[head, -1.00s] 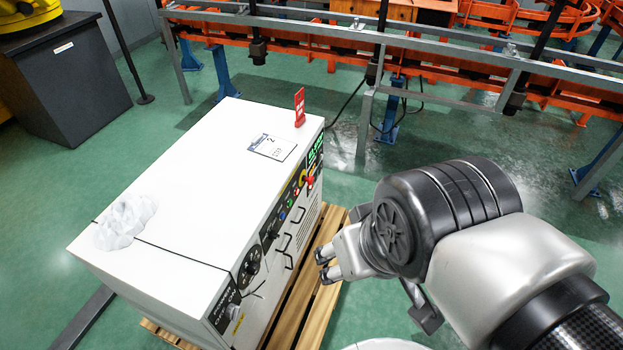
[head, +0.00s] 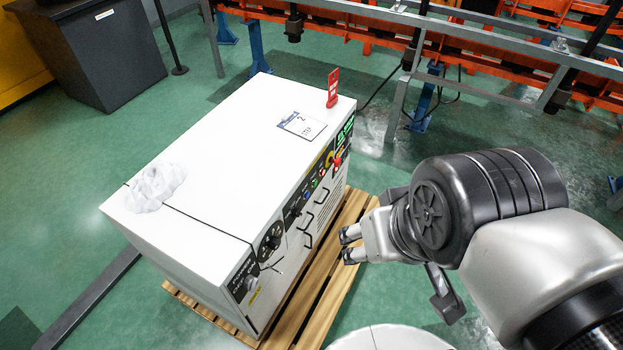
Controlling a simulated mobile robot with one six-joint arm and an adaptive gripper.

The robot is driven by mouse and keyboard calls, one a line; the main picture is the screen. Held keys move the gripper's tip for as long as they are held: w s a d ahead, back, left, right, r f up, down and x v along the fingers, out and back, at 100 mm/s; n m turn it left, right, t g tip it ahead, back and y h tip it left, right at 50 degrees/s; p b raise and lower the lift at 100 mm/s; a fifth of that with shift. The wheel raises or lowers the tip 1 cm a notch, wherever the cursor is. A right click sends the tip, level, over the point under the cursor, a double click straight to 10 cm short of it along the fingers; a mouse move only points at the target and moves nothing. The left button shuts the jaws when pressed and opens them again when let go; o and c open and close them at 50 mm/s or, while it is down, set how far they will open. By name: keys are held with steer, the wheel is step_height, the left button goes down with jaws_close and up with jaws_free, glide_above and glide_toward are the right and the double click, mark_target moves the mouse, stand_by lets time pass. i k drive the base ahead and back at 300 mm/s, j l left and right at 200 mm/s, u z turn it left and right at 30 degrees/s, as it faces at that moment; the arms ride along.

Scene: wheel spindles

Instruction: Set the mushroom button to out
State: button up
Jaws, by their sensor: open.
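The red mushroom button (head: 338,161) sits on the front panel of the white cabinet (head: 215,120), near the panel's far right end below a green display. A yellow surround shows beside it. It is too small to tell whether it is in or out. My gripper (head: 346,246) is open and empty. It is in front of the panel, apart from it, and in the picture lies below the button. Its fingers point left toward the cabinet.
The cabinet stands on a wooden pallet (head: 318,296). Its front carries knobs, small coloured buttons and handles (head: 308,220). On top are a crumpled white cloth (head: 156,187), a card (head: 302,125) and a red tag (head: 333,88). Metal railing (head: 400,95) stands behind.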

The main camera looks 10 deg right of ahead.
mark_target(337, 162)
steer(key=i+l, duration=0.2)
steer(key=l, duration=0.15)
steer(key=i+l, duration=0.2)
steer(key=l, duration=0.15)
steer(key=i+l, duration=0.2)
steer(key=l, duration=0.15)
steer(key=i+l, duration=0.2)
steer(key=l, duration=0.15)
